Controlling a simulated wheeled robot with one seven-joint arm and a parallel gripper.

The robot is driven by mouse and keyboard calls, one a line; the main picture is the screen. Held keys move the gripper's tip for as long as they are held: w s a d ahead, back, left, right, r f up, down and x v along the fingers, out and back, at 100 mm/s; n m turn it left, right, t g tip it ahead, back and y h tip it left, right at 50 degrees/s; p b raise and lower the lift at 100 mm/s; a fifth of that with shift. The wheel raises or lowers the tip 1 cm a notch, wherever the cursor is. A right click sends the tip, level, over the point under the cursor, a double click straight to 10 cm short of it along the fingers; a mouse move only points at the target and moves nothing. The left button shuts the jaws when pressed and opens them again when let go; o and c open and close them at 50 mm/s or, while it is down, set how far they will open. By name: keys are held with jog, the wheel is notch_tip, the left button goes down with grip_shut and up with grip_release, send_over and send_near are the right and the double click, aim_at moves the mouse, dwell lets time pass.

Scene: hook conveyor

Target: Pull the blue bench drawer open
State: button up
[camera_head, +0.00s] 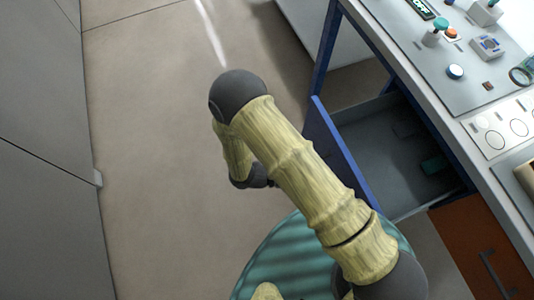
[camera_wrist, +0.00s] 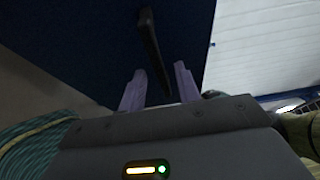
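The blue bench drawer (camera_head: 338,152) stands pulled out from the bench, with its grey inside (camera_head: 375,150) showing in the head view. In the wrist view, its dark blue front (camera_wrist: 85,40) fills the upper left and middle. A black bar handle (camera_wrist: 152,45) runs down that front. My gripper (camera_wrist: 158,88) has two lilac fingers set apart, with the handle's lower end between them. Gaps show on both sides of the handle, so the gripper looks open. In the head view my gripper is hidden behind my arm.
A small teal object (camera_head: 433,165) lies inside the drawer. An orange drawer front (camera_head: 482,245) with a handle is beside it. The bench top (camera_head: 415,50) carries buttons and several small parts. Grey cabinets (camera_head: 45,190) stand at the left, with clear floor (camera_head: 150,130) between.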

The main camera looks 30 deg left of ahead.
jog(key=v, duration=1.4)
jog(key=shift+a+b, duration=0.35)
jog(key=shift+b, duration=0.1)
